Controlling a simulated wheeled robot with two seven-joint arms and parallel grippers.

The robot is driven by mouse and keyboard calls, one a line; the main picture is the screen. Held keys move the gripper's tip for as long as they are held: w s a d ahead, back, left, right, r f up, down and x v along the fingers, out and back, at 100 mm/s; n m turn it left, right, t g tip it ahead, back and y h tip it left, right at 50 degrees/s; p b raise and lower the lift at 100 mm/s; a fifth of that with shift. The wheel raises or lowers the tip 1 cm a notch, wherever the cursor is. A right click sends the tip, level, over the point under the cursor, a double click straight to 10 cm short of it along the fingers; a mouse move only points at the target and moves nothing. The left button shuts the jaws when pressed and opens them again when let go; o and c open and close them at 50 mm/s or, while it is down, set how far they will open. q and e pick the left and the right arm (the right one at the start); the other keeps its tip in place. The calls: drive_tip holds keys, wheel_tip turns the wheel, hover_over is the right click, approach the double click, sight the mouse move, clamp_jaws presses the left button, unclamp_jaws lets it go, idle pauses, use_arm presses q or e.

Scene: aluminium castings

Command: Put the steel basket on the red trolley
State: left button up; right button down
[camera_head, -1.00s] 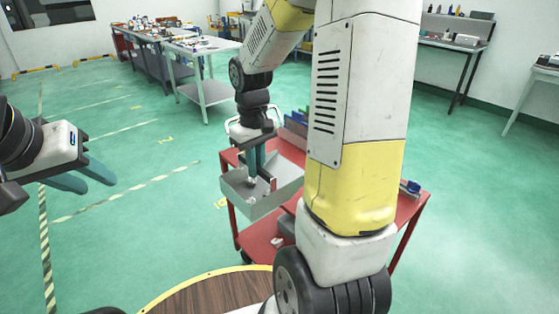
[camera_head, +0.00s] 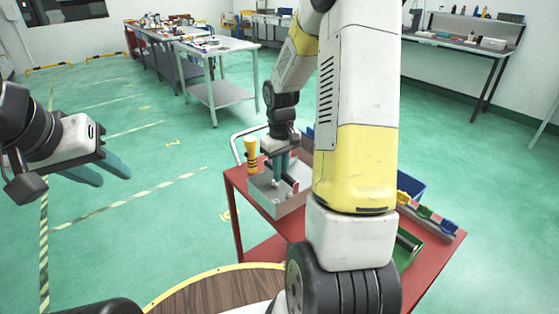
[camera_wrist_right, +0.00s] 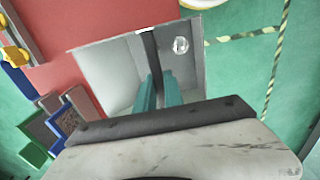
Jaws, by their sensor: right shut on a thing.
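The steel basket (camera_head: 292,206) is a grey open box with a dark bar across it. It is over the left end of the red trolley's top (camera_head: 232,180), level or nearly so; I cannot tell whether it touches. My right gripper (camera_head: 281,180) is shut on the basket's bar. In the right wrist view, my right gripper (camera_wrist_right: 158,92) reaches into the basket (camera_wrist_right: 112,68), which holds a small shiny round thing (camera_wrist_right: 181,44). There the red trolley top (camera_wrist_right: 60,72) lies left of the basket and green floor right of it. My left gripper (camera_head: 115,174) is open and empty, far left.
On the trolley stand a yellow-and-black upright thing (camera_head: 251,158), a green tray (camera_head: 410,256), and small coloured bins (camera_head: 425,212). My right arm hides the trolley's middle. A wooden round top (camera_head: 222,292) is in front. Workbenches (camera_head: 222,93) stand behind, with open floor at left.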

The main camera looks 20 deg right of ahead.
drive_tip(key=w+d, duration=0.6)
drive_tip(key=shift+f, duration=0.4)
drive_tip(key=shift+d+f, duration=0.1)
drive_tip(key=shift+f, duration=1.65)
drive_tip(key=c, duration=1.5)
unclamp_jaws()
drive_tip(key=shift+f, duration=0.15)
drive_tip(key=shift+o, duration=0.2)
wheel_tip(320, 180, up, 12)
drive_tip(key=s+a+r+m+t, duration=0.1)
drive_tip(key=s+a+r+t, duration=0.2)
drive_tip(key=s+a+r, duration=0.65)
drive_tip(key=s+a+r+m+t+y, duration=0.1)
drive_tip(key=s+a+r, duration=0.1)
drive_tip(key=s, duration=0.5)
drive_tip(key=s+a+r+m+t+y, duration=0.1)
drive_tip(key=s+a+r+t, duration=0.1)
drive_tip(key=s, duration=0.6)
drive_tip(key=shift+a+r, duration=0.5)
drive_tip(key=shift+r, duration=0.2)
